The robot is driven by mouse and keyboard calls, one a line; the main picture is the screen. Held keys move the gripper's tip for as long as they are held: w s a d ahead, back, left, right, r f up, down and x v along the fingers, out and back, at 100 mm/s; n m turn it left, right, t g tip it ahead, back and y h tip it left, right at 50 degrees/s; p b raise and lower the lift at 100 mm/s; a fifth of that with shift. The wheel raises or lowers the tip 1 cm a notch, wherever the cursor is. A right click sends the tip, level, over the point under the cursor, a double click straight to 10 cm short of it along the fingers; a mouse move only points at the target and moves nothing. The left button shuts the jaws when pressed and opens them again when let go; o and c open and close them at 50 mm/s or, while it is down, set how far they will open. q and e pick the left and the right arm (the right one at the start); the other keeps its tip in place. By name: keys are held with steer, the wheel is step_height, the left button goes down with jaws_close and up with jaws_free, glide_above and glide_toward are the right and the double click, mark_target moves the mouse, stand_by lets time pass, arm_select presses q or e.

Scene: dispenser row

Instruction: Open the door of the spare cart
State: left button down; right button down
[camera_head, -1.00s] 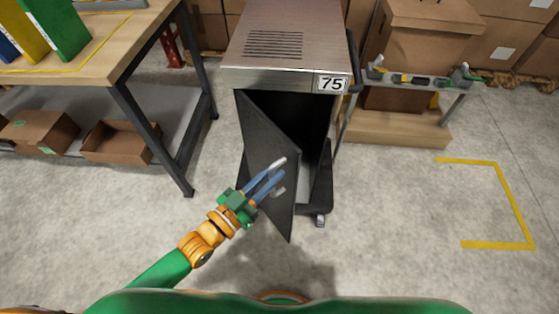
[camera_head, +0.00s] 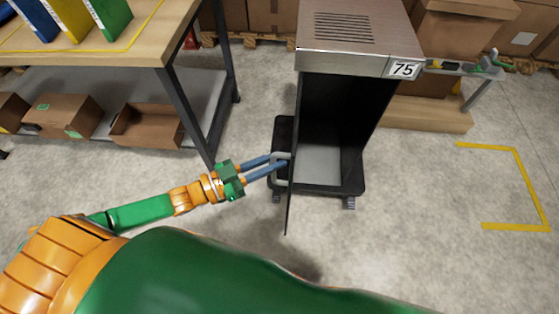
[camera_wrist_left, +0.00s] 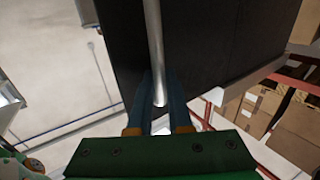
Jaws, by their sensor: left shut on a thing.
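The spare cart (camera_head: 345,62) is a dark cabinet with a steel top and a "75" label. Its front is uncovered, showing a dark, empty-looking inside with a pale floor. The door (camera_head: 289,205) stands swung out toward me at the cart's left side, seen nearly edge-on. My left gripper (camera_head: 280,164) is shut on the door handle, a pale bar on the door's outer face. In the left wrist view the handle (camera_wrist_left: 154,45) runs between the two blue fingers against the dark door panel (camera_wrist_left: 215,45). My right gripper is not in view.
A wooden workbench (camera_head: 120,62) with binders and a lower shelf of cardboard boxes stands to the left. A pallet and boxes (camera_head: 425,115) stand behind right. The concrete floor right of the cart is clear, with yellow tape marks (camera_head: 527,185).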

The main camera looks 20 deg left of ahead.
arm_select(q)
steer(key=shift+w+a+r, duration=0.15)
steer(key=shift+a, duration=0.4)
steer(key=c, duration=0.9)
jaws_free()
steer(key=shift+c, duration=0.2)
steer(key=shift+o, duration=0.5)
steer(key=shift+w+d, duration=0.1)
steer(key=shift+w, duration=0.05)
steer(key=v, duration=0.7)
